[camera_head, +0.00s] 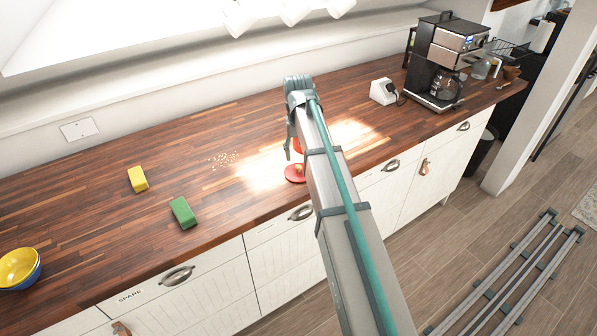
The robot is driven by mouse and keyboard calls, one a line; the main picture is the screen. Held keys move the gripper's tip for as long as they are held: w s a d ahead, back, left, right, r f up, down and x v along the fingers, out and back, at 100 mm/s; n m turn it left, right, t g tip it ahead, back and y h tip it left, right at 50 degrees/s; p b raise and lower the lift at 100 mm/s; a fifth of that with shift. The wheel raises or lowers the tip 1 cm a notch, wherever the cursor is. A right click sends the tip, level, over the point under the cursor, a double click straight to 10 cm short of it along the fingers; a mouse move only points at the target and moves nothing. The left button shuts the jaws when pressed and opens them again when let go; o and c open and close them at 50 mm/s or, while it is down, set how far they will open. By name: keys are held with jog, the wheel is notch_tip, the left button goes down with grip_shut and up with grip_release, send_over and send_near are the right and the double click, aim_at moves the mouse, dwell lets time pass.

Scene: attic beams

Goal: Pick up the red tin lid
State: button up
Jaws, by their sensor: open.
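The red tin lid (293,175) lies flat on the wooden counter near its front edge. It is round, with a small light knob-like spot on top, and my arm covers its right side. My gripper (292,152) is open and points down just behind and above the lid in the picture. One finger shows clearly; the other is mostly hidden by my arm. Another bit of red (297,146) shows between the gripper and the arm; what it belongs to is hidden. I cannot tell the exact height of the gripper above the counter.
A yellow sponge (138,179), a green sponge (183,213) and scattered crumbs (224,160) lie left of the gripper. A yellow and blue bowl (20,268) stands far left. A white device (383,92) and a coffee maker (440,62) stand right. Bare counter surrounds the sponges.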

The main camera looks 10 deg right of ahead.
aim_at(298, 166)
jog(key=shift+s+f+p, duration=0.1)
jog(key=shift+f+p, duration=0.9)
jog(key=shift+f, duration=1.55)
grip_shut()
